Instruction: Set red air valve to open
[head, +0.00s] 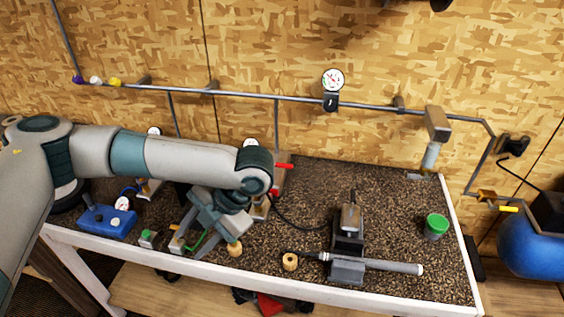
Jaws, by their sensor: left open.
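The red air valve shows as a short red handle (284,166) just right of my left wrist, near the back of the bench. The handle points right, roughly level; its left end and part of the valve body are hidden by my arm. My left arm reaches in from the left across the bench. My left gripper (208,226) points down over the bench, in front of and left of the red handle and apart from it. It is open, with nothing seen held in it. My right gripper is not in view.
A golf club grip (385,266) lies in a clamp (347,270) on the speckled bench (310,205). A green-lidded jar (436,225) stands right. A blue box (106,221) sits left. A pipe with a gauge (333,79) runs along the wall. A yellow handle (509,209) is far right.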

